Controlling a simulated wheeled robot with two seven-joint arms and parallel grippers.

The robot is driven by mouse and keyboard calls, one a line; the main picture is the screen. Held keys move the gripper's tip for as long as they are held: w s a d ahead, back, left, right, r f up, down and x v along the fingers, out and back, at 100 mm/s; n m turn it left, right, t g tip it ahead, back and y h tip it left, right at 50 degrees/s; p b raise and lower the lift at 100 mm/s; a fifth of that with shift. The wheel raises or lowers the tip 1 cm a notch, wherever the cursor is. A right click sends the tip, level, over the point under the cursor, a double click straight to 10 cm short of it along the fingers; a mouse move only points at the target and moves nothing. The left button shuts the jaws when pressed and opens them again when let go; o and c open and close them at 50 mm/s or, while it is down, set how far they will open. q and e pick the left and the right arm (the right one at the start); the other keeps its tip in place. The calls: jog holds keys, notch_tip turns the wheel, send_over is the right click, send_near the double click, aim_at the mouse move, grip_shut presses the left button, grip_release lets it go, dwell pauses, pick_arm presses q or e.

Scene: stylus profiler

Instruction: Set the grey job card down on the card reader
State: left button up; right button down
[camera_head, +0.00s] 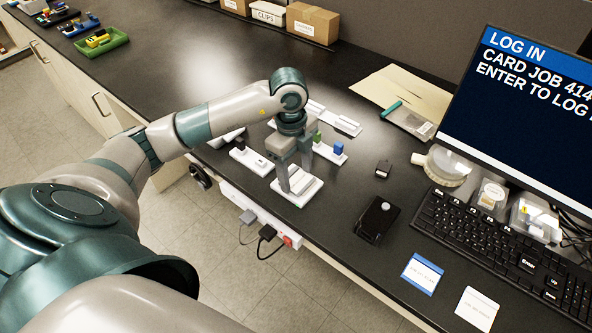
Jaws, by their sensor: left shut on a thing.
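My left gripper (296,178) points down over a low white block (291,203) near the front edge of the bench. Its fingers are shut on a pale grey flat piece, which looks like the grey job card (299,184). The fingers hide part of it, and I cannot tell whether it touches the block. No label marks the card reader; the white block under the gripper and a black box with a pale round spot (377,220), to the right, are the candidates. My right gripper is not in view.
White holders with small black, green and blue pieces (339,148) stand close around the gripper. A blue-edged card (422,273) and a whitish card (477,309) lie at the front right. The keyboard (500,245) and monitor (530,105) are at the right. Bare bench lies behind the arm.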

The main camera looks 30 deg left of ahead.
aim_at(294, 178)
pick_arm(q)
jog(key=shift+f, duration=0.1)
jog(key=o, duration=1)
jog(key=shift+r, duration=0.2)
jog(key=shift+a+r+b, duration=0.1)
jog(key=shift+r+b, duration=0.2)
jog(key=shift+r, duration=0.2)
notch_tip(294, 178, up, 11)
jog(key=b, duration=0.2)
jog(key=shift+a+b, duration=0.35)
jog(key=shift+a, duration=0.05)
